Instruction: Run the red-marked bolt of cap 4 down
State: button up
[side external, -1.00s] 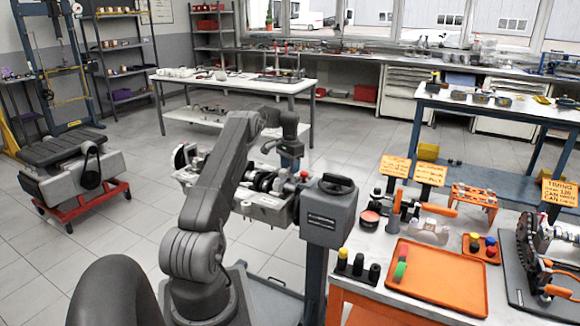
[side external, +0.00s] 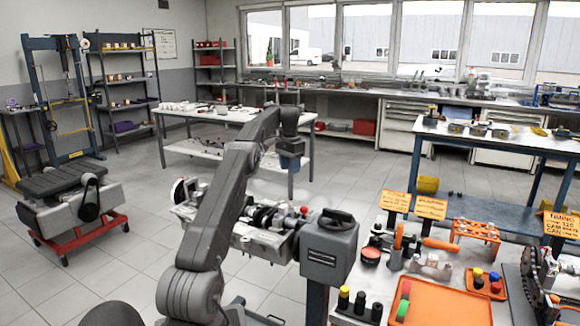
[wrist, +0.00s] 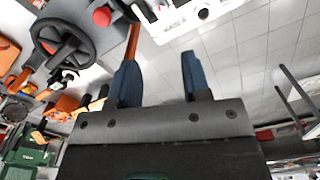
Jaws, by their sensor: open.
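The engine block (side external: 262,240) sits on its stand in the middle of the side view, with the crankshaft and caps along its top. A red-topped piece (side external: 304,211) stands at its right end, by the handwheel unit. A red round piece (wrist: 102,16) also shows near the handwheel in the wrist view. I cannot tell whether it is cap 4's marked bolt. My gripper (side external: 290,162) hangs clear above the block. In the wrist view its two blue fingers (wrist: 157,78) are apart, with nothing between them. The individual cap bolts are too small to tell apart.
The dark handwheel (side external: 337,216) rises at the block's right end. The bench to the right holds an orange tray (side external: 450,306), coloured cylinders and an orange-handled tool (side external: 440,244). A white table (side external: 225,116) stands behind. Open floor lies left of the block.

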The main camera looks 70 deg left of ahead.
aim_at(290, 205)
jog(key=shift+r, duration=0.1)
dwell(0.3)
notch_tip(290, 205, down, 14)
jog(key=shift+w+a+r, duration=0.1)
jog(key=shift+w+a, duration=0.05)
dwell(0.5)
grip_shut()
dwell(0.4)
